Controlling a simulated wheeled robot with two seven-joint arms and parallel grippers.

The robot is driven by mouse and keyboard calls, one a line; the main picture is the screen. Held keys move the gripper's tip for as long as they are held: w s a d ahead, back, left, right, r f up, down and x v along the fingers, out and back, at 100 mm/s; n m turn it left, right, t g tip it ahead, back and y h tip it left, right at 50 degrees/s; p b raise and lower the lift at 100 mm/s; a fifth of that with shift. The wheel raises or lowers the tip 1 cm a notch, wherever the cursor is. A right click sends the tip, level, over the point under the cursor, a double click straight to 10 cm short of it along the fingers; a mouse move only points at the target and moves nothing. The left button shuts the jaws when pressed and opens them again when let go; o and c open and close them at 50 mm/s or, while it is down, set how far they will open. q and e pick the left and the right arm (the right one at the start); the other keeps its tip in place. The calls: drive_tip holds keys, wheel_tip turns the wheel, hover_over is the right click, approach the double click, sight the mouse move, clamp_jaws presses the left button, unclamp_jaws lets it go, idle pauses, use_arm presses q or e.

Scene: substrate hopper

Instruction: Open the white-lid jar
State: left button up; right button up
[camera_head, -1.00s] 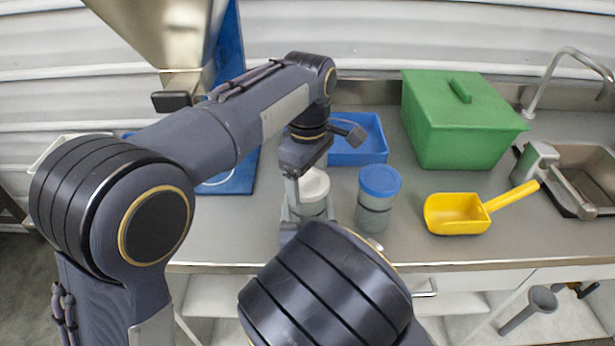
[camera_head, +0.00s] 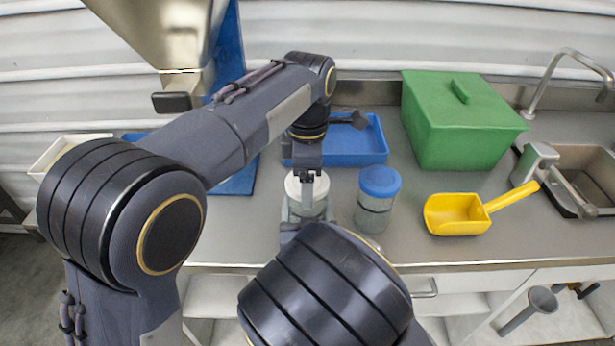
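The white-lid jar (camera_head: 322,206) stands upright on the grey counter, a clear jar with a white round lid (camera_head: 294,186). My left gripper (camera_head: 307,197) points down at the lid from above, its dark fingers overlapping the lid in view. Whether they are closed on it cannot be told. My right arm fills the bottom middle and covers the lower part of the jar. A grey piece of its gripper (camera_head: 290,230) shows at the jar's lower left; its fingers are hidden.
A blue-lid jar (camera_head: 380,182) stands just right of the white-lid jar. A yellow scoop (camera_head: 458,214), a green lidded box (camera_head: 465,130) and a sink (camera_head: 590,165) are further right. A blue tray (camera_head: 362,152) lies behind. A metal hopper (camera_head: 165,30) hangs upper left.

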use_arm(q)
drive_tip(key=shift+r, duration=0.1)
drive_tip(key=shift+r, duration=0.95)
drive_tip(key=shift+r, duration=2)
use_arm(e)
drive_tip(key=o, duration=1.9)
drive_tip(key=shift+o, duration=0.2)
use_arm(q)
drive_tip(key=shift+f+b, duration=0.35)
drive_tip(key=shift+f, duration=0.05)
drive_tip(key=shift+s, duration=0.1)
use_arm(e)
drive_tip(key=s, duration=1.2)
drive_tip(key=shift+d, duration=0.25)
